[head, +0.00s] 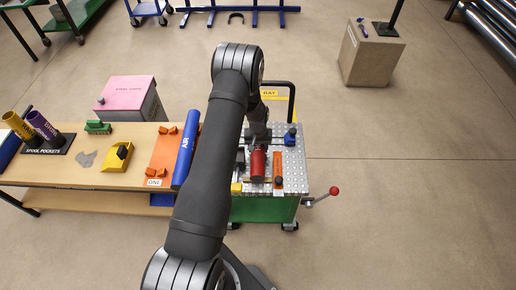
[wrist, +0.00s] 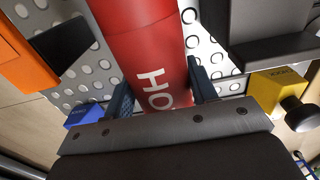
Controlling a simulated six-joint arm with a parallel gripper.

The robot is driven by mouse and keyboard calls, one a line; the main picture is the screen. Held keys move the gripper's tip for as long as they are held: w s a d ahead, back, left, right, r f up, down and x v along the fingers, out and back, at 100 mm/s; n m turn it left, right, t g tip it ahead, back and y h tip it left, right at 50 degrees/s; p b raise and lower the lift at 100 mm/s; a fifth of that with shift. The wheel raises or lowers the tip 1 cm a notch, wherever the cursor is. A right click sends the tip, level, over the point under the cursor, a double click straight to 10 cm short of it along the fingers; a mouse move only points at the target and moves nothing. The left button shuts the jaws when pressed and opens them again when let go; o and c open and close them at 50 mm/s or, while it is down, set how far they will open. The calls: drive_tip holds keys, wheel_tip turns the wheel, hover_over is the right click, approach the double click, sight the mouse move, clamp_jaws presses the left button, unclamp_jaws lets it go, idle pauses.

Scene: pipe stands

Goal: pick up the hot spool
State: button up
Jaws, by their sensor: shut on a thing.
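The hot spool (head: 258,165) is a red cylinder at the perforated metal top of the green cart (head: 265,209). In the wrist view the red spool (wrist: 143,45) fills the middle, with white letters "HO" showing and the rest cut off. My gripper (wrist: 162,92) has one dark finger on each side of the spool and is shut on it. In the head view my gripper (head: 258,140) is partly hidden by my arm. I cannot tell whether the spool touches the cart top.
An orange block (head: 278,170) stands close right of the spool. A blue block (head: 290,138) and a yellow block (head: 236,188) sit on the cart top. A blue pipe marked "AIR" (head: 186,150) lies on the wooden bench to the left. Open floor lies right of the cart.

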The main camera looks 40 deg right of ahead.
drive_tip(key=shift+r, duration=0.15)
wheel_tip(320, 180, up, 9)
drive_tip(key=shift+w+r, duration=0.1)
drive_tip(key=w+a+r, duration=0.1)
drive_tip(key=w+a, duration=0.5)
drive_tip(key=w, duration=0.2)
drive_tip(key=w+a+r, duration=0.1)
drive_tip(key=w+a, duration=0.6)
drive_tip(key=w, duration=0.1)
drive_tip(key=w+a+r, duration=0.1)
drive_tip(key=w+a, duration=0.6)
drive_tip(key=w, duration=0.1)
drive_tip(key=shift+w, duration=0.15)
drive_tip(key=w+a, duration=0.6)
drive_tip(key=a, duration=0.5)
drive_tip(key=shift+d+f, duration=0.15)
drive_tip(key=shift+f, duration=2.7)
drive_tip(key=shift+d+f, duration=0.15)
drive_tip(key=shift+f, duration=2.65)
drive_tip(key=shift+f, duration=0.45)
